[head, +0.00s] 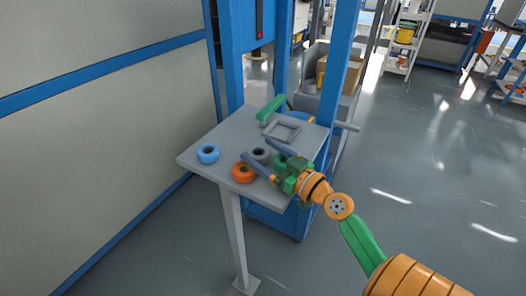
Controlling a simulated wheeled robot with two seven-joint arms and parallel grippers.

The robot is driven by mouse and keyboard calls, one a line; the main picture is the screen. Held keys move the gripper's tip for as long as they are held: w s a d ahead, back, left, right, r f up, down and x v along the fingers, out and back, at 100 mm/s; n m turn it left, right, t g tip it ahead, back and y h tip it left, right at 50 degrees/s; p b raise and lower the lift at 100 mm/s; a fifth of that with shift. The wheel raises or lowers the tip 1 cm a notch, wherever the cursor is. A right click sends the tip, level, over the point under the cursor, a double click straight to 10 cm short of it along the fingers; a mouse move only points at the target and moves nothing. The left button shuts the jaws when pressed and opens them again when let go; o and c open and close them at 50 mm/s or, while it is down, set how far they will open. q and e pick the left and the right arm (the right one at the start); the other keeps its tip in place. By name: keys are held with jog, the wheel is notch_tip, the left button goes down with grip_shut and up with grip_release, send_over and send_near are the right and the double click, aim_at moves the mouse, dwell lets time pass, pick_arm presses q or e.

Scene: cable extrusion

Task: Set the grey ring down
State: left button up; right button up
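A small dark grey ring (261,154) lies on the small grey table (215,137). My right gripper (257,149) reaches in from the lower right, low over the table. Its two blue-grey fingers are spread wide, one on each side of the grey ring. A gap shows between the ring and the right-hand finger; contact with the left-hand finger cannot be told. A green ring (280,158) sits close to the gripper's palm, partly hidden by it. My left gripper is not in view.
A grey square frame (282,130) and a green bar (270,108) lie at the back. Blue posts (229,55) rise behind.

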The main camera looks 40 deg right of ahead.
jog(key=shift+f, duration=0.3)
jog(key=shift+r, duration=0.15)
jog(key=shift+d+r+p, duration=0.15)
jog(key=shift+r+p, duration=0.3)
jog(key=shift+p, duration=0.3)
jog(key=shift+s+d+f+b, duration=0.3)
jog(key=shift+s+b, duration=0.15)
jog(key=shift+s, duration=0.1)
jog(key=shift+s+d+f+b, duration=0.3)
jog(key=shift+s+b, duration=0.1)
jog(key=shift+s, duration=0.15)
jog(key=s+b, duration=0.4)
jog(key=s, duration=0.5)
jog(key=shift+s+d+r+b, duration=0.2)
jog(key=shift+d+r+b, duration=0.15)
jog(key=shift+d+r, duration=0.05)
